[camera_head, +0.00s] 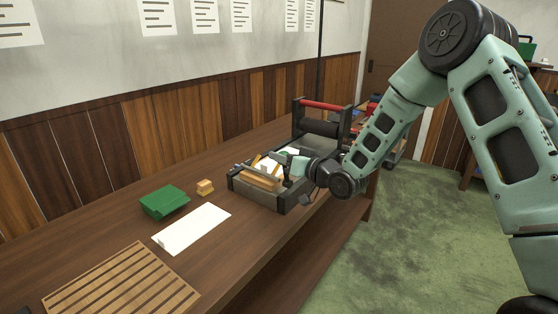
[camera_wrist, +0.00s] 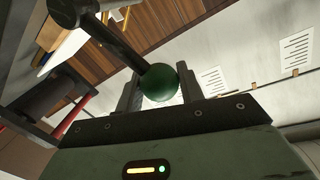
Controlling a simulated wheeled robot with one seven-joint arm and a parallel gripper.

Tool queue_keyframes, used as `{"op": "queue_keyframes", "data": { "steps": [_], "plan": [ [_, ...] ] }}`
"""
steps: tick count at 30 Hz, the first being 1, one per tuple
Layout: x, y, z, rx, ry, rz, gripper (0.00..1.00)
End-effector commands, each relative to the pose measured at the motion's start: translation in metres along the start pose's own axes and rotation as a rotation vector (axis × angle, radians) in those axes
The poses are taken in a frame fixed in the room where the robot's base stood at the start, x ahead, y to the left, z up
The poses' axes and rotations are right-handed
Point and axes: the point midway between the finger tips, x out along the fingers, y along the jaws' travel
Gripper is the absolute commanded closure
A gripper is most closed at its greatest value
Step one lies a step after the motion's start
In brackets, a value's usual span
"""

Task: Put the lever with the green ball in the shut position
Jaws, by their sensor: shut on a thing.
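The green ball (camera_wrist: 159,83) is at the end of a dark lever (camera_wrist: 112,40) in the wrist view. My gripper (camera_wrist: 160,92) is shut on the ball, with one dark finger on each side of it. In the head view my gripper (camera_head: 298,168) is at the right side of the type caster (camera_head: 256,190), a grey box-like machine on the bench.
A frame with a red bar (camera_head: 325,104) stands behind the caster. A green box (camera_head: 165,202), a small wooden block (camera_head: 205,187), a white sheet (camera_head: 192,228) and a slatted wooden board (camera_head: 122,284) lie on the bench (camera_head: 240,246) to the left. The bench front is clear.

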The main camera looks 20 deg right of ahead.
Motion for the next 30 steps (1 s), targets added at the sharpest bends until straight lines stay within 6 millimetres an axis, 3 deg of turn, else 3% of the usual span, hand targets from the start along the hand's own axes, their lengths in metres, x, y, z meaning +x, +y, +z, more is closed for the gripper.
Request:
{"op": "queue_keyframes", "data": {
  "steps": [15,30],
  "plan": [
    [0.006,0.041,-0.018,0.423,-0.069,0.001,1.0],
    [0.009,0.056,-0.017,0.576,-0.094,0.0,1.0]
  ]
}}
